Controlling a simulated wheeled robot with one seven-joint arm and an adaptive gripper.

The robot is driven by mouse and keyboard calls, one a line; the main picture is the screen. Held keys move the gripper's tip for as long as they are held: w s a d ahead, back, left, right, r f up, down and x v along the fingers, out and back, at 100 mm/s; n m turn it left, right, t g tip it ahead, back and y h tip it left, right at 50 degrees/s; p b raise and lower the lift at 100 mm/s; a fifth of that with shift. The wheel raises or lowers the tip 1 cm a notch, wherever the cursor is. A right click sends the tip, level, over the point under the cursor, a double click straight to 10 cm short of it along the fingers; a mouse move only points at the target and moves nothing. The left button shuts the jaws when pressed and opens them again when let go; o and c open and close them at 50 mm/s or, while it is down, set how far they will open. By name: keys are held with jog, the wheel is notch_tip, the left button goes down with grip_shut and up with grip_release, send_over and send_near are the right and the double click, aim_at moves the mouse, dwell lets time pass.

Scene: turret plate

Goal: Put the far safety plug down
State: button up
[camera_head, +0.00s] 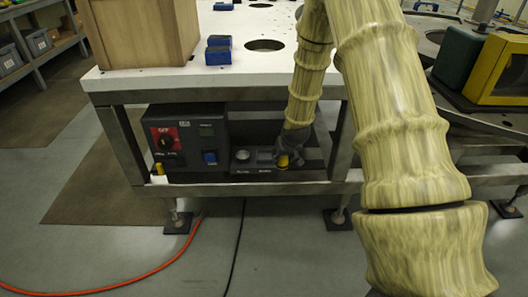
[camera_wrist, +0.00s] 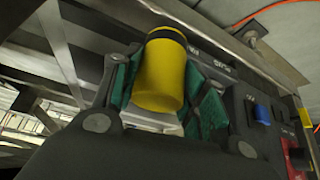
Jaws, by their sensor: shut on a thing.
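My gripper (camera_head: 290,150) is low under the white table, at the dark panel (camera_head: 250,170) beside the control box. In the wrist view, its two green finger pads close on the sides of a yellow safety plug (camera_wrist: 163,78) with a dark band near its far end. The plug also shows as a small yellow patch under my gripper in the head view (camera_head: 284,161). I cannot tell whether its far end touches the panel. A second small yellow piece (camera_head: 160,168) stands at the control box's lower left.
The control box (camera_head: 187,141) has a red switch (camera_head: 166,139) and a blue button (camera_head: 210,157). Table legs and a lower rail (camera_head: 240,189) frame the space. A wooden box (camera_head: 140,30) and blue blocks (camera_head: 218,50) sit on the table (camera_head: 140,82). An orange cable (camera_head: 130,287) lies on the floor.

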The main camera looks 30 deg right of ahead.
jog(key=w, duration=0.4)
jog(key=w+f, duration=0.1)
jog(key=w, duration=0.8)
jog(key=shift+d+f, duration=0.15)
jog(key=shift+f+b, duration=0.4)
jog(key=shift+f, duration=1.3)
jog(key=shift+f, duration=0.15)
jog(key=o, duration=1.1)
